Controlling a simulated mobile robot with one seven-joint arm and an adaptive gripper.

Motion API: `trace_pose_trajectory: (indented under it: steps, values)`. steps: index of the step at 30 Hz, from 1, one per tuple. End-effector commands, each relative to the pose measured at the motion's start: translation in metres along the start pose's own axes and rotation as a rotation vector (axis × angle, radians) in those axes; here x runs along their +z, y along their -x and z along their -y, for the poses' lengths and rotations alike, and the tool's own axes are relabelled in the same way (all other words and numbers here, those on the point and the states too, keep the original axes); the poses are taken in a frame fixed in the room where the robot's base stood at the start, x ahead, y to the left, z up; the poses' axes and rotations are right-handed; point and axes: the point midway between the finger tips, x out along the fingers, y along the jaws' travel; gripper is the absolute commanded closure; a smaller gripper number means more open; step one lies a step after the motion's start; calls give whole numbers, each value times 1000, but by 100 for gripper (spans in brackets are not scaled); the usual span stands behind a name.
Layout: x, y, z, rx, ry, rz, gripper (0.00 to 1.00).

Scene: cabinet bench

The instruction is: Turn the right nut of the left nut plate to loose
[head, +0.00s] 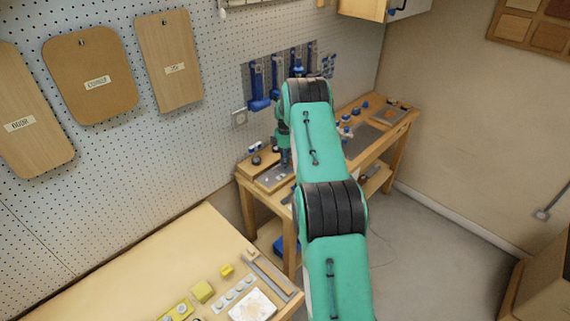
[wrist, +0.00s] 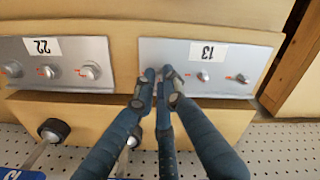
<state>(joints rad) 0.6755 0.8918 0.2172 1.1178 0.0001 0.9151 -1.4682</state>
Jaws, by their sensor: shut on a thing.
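In the wrist view, where the wall pegboard is at the bottom, two metal nut plates lie side by side. The plate labelled 13 (wrist: 225,60), on the picture's right, appears to be the task's left nut plate. Two of its nuts (wrist: 203,76) (wrist: 242,79) show, with red marks beside them. My gripper (wrist: 159,80) is at this plate's picture-left end, shut on a nut that its fingers hide. The nut's angle cannot be seen. The other plate (wrist: 70,80), labelled 22, carries several visible nuts. In the head view my arm covers most of this area.
In the head view, blue-handled tools (head: 257,88) hang on the pegboard behind the far bench (head: 400,135).

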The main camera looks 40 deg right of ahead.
Motion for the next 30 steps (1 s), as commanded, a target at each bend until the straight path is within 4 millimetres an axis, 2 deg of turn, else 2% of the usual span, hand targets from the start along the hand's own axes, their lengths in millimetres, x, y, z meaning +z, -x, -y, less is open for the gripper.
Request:
trace_pose_trajectory:
  steps: [14, 15, 17, 30]
  values:
    - [1, 0, 0, -1, 17, 1, 100]
    - [1, 0, 0, -1, 17, 1, 82]
    - [1, 0, 0, -1, 17, 1, 71]
    - [0, 3, 0, 1, 16, 0, 71]
